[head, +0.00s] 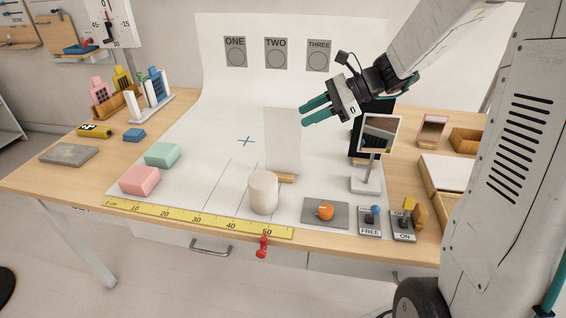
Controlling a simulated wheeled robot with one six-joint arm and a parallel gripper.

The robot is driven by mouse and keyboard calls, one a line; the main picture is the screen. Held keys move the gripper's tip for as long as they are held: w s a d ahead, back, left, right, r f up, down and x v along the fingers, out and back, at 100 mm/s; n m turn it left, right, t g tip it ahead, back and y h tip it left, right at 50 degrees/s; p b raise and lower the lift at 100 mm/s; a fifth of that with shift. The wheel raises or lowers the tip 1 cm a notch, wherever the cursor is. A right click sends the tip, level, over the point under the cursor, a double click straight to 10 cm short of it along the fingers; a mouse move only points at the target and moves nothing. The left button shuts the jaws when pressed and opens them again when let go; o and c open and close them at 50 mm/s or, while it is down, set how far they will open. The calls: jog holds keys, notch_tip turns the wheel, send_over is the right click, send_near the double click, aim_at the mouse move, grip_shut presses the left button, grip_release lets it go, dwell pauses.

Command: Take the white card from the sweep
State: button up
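The white card (282,135) stands upright on the white sweep (215,130), its foot by a small wooden block (286,178). My gripper (303,115) has two teal fingers, parted with a gap between them. It comes in from the upper right, and its fingertips point left, just beside the card's upper right edge in the picture. I cannot tell how far in depth the fingertips are from the card. Nothing shows between the fingers.
A cream cylinder (263,192) stands in front of the card. A small mirror on a stand (379,135) and a black panel (373,110) are to the right, below my arm. Pink (140,180) and green (163,154) blocks lie left. A yellow ruler (200,219) runs along the front.

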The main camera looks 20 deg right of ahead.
jog(key=w+d+f+m+t, duration=0.2)
jog(key=w+d+m, duration=0.2)
jog(key=w, duration=0.2)
jog(key=x, duration=0.7)
jog(key=shift+a+t+y, duration=0.3)
jog(key=shift+a+y, duration=0.1)
jog(key=shift+a, duration=0.1)
jog(key=shift+w, duration=0.1)
grip_shut()
